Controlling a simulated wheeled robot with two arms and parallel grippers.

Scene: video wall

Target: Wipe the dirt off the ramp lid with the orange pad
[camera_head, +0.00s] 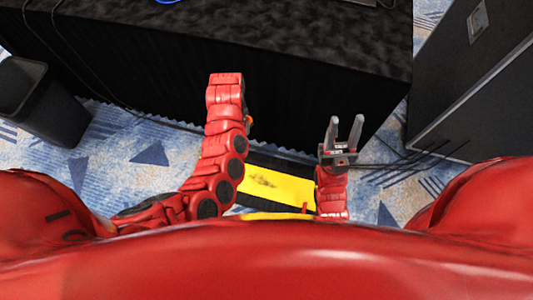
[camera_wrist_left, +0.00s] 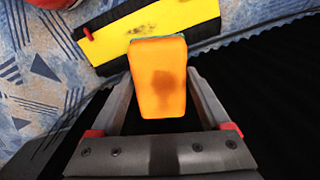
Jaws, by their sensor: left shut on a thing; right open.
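The yellow ramp lid (camera_head: 285,188) lies on the carpet between black ramp edges, below my arms. A dark dirt smudge (camera_head: 262,181) marks its left part. The lid also shows at the top of the left wrist view (camera_wrist_left: 185,15), with the smudge near its middle. My left gripper (camera_wrist_left: 160,88) is shut on the orange pad (camera_wrist_left: 158,100), which has a dark spot on its face. In the head view only a sliver of the pad (camera_head: 249,119) shows beside my left arm, and the fingers are hidden. The pad appears apart from the lid. My right gripper (camera_head: 344,130) is open and empty, beyond the lid's right end.
A table with a black cloth (camera_head: 180,70) stands just beyond the ramp. A black bin (camera_head: 40,100) is at the left and a large black case (camera_head: 470,80) at the right. Cables (camera_head: 390,163) lie on the blue patterned carpet (camera_head: 130,150).

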